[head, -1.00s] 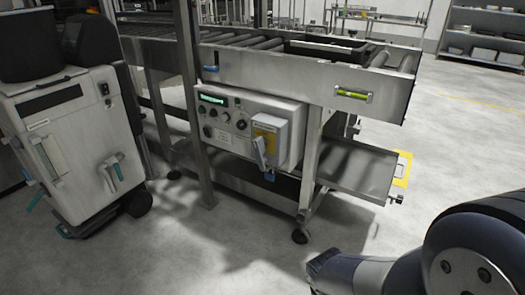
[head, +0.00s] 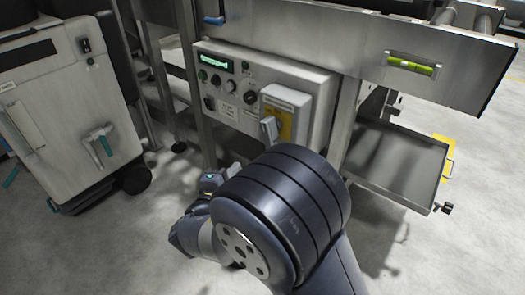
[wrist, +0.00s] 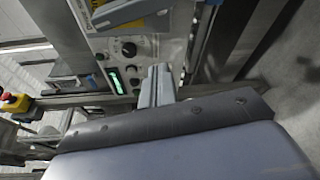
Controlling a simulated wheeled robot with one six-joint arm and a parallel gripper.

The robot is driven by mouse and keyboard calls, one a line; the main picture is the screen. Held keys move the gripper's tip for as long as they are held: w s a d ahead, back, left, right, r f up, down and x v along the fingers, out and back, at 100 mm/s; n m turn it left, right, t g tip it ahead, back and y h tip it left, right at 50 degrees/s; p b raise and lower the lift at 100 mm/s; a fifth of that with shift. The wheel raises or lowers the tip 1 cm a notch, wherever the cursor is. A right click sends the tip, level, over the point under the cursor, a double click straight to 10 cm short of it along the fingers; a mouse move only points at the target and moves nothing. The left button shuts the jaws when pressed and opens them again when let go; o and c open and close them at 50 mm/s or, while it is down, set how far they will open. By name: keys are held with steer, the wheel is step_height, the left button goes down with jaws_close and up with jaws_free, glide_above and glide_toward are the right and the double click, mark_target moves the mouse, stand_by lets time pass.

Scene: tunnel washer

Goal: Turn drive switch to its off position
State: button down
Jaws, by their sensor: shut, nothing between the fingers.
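The control panel (head: 290,75) is a pale box under the conveyor, with a green lit display (head: 216,63), several dark knobs and small buttons. The largest dark round knob (head: 250,97), which may be the drive switch, is left of a grey-covered box with a lever; it also shows in the wrist view (wrist: 130,49). No label is readable, and its pointing direction is too small to tell. My gripper (wrist: 158,72) is shut and empty, its fingertips in front of the panel near the knobs; contact cannot be told.
A grey cover with a lever (head: 269,128) juts out on the panel's right, over a yellow plate. A metal tray (head: 400,165) is at the right. A white wheeled cabinet (head: 60,110) stands at the left. A red emergency button (wrist: 10,97) shows in the wrist view.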

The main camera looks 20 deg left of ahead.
mark_target(272, 140)
steer(key=w+d+b, duration=0.4)
steer(key=w, duration=0.4)
steer(key=shift+w+r, duration=0.15)
steer(key=shift+d, duration=0.1)
stand_by(0.4)
steer(key=shift+d+n+p, duration=0.15)
steer(key=shift+n+p, duration=0.45)
